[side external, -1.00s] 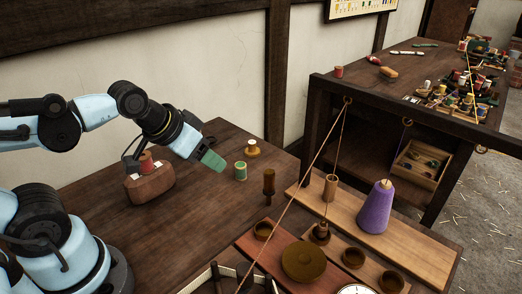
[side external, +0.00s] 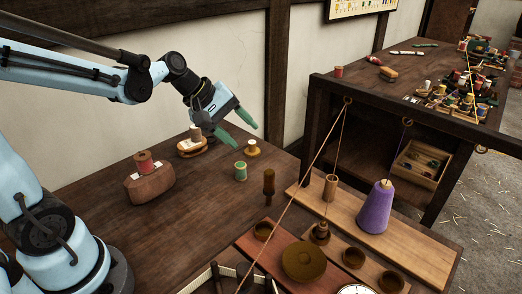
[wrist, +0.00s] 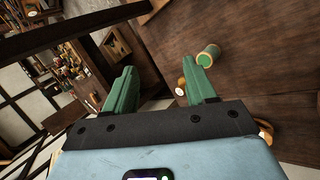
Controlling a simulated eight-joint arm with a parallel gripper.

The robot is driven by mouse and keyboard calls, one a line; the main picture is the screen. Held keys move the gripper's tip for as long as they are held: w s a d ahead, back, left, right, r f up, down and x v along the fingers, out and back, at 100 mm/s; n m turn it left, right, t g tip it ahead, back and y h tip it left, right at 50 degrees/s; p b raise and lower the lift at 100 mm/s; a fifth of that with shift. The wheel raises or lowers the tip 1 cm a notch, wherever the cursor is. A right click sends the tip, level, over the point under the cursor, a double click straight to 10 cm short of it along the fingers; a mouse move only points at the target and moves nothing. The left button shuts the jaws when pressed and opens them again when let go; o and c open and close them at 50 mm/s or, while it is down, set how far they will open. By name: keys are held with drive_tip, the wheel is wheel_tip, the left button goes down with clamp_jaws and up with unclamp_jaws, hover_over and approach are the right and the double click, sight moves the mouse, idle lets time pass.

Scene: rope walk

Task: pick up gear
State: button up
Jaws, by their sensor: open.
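I cannot make out a thing that is clearly a gear in either view. My gripper (side external: 252,136) is open and empty, raised above the back of the brown table, with its green fingers pointing down and to the right. In the wrist view its two fingers (wrist: 162,72) stand wide apart with nothing between them. Below it in the side view are a green spool (side external: 240,171) and a yellowish spool with a white top (side external: 252,149), both apart from the fingers. The green spool also shows in the wrist view (wrist: 208,56).
A wooden block with a red spool (side external: 150,186) stands at left; another spool on a wooden base (side external: 192,147) is behind. A dark peg (side external: 269,184), a purple cone (side external: 375,208), a round disc (side external: 303,261) and a taut cord (side external: 300,184) are at right. A raised, cluttered bench (side external: 420,85) lies beyond.

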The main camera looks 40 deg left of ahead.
drive_tip(key=w+a+f+n+t+h, duration=0.1)
drive_tip(key=w+a+f+n+h, duration=0.15)
drive_tip(key=w+a+n, duration=0.4)
drive_tip(key=n+t+h, duration=0.3)
drive_tip(key=n, duration=0.5)
hover_over(249, 142)
drive_tip(key=s+a, duration=0.2)
wheel_tip(249, 142, down, 3)
drive_tip(key=shift+n, duration=0.25)
drive_tip(key=f, duration=0.7)
drive_tip(key=shift+w+d, duration=0.2)
drive_tip(key=shift+w, duration=0.05)
drive_tip(key=shift+y, duration=0.25)
drive_tip(key=x, duration=0.5)
drive_tip(key=shift+f, duration=0.1)
drive_tip(key=shift+s, duration=0.1)
clamp_jaws()
